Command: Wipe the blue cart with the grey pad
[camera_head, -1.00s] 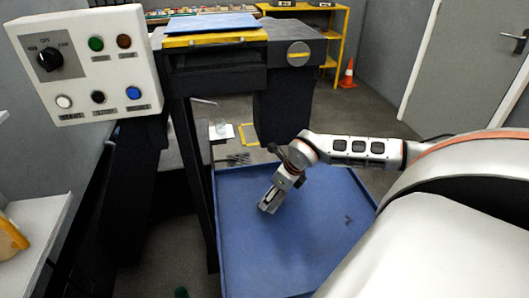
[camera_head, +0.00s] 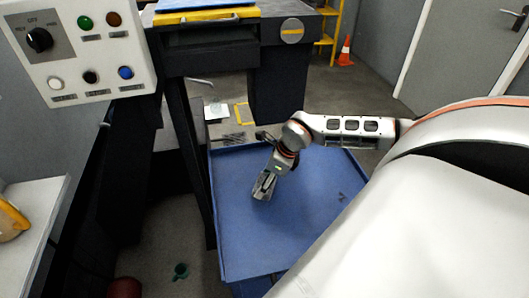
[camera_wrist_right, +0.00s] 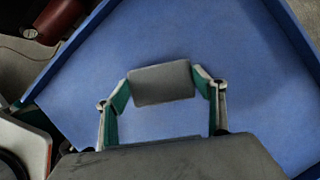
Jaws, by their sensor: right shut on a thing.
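The blue cart (camera_head: 240,235) is a shallow blue tray with raised rims, in the middle of the head view. Its blue surface (camera_wrist_right: 235,45) fills most of the right wrist view. My right gripper (camera_head: 264,188) points down over the left-middle part of the cart. In the right wrist view its teal-sided fingers are shut on the grey pad (camera_wrist_right: 160,82), a flat dark-grey block. The pad is low over the cart surface; I cannot tell whether it touches. Small dark marks (camera_head: 340,197) lie on the cart, right of the gripper. My left gripper is not in view.
A dark machine (camera_head: 215,60) with a yellow-edged top stands behind the cart. A control panel (camera_head: 85,55) with knob and buttons is at upper left. A small green thing (camera_head: 181,271) and a red rounded thing (camera_head: 125,287) are at lower left. An orange cone (camera_head: 345,52) stands far back.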

